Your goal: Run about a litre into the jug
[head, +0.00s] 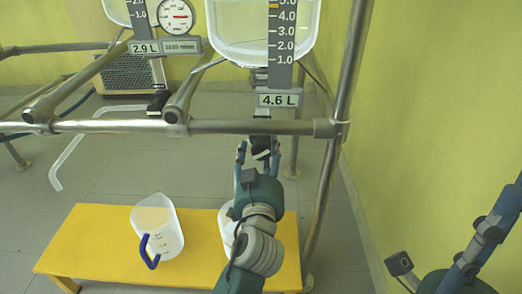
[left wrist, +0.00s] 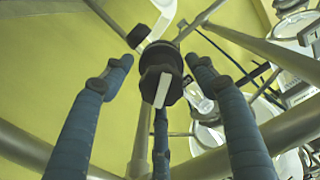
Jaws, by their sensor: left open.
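The right glass vessel (head: 235,30) has a scale and a 4.6 L display (head: 279,100). A black outlet valve (head: 262,127) hangs below it. My left gripper (head: 258,152) is open just under this valve, fingers pointing up. In the left wrist view, the dark valve knob (left wrist: 160,78) lies between the spread fingers, with visible gaps to them. A white jug with a blue handle (head: 165,222) stands upright on the yellow bench (head: 85,245). A second pale jug (head: 225,222) is mostly hidden behind my left arm. My right gripper (head: 490,232) is at the right edge, partly cut off.
The left vessel (head: 118,10) has a 2.9 L display (head: 146,48), a round gauge (head: 176,16) and its own black valve (head: 158,101). A metal pipe frame (head: 225,127) crosses in front. A bent white tube (head: 75,155) hangs at left. A yellow-green wall is at right.

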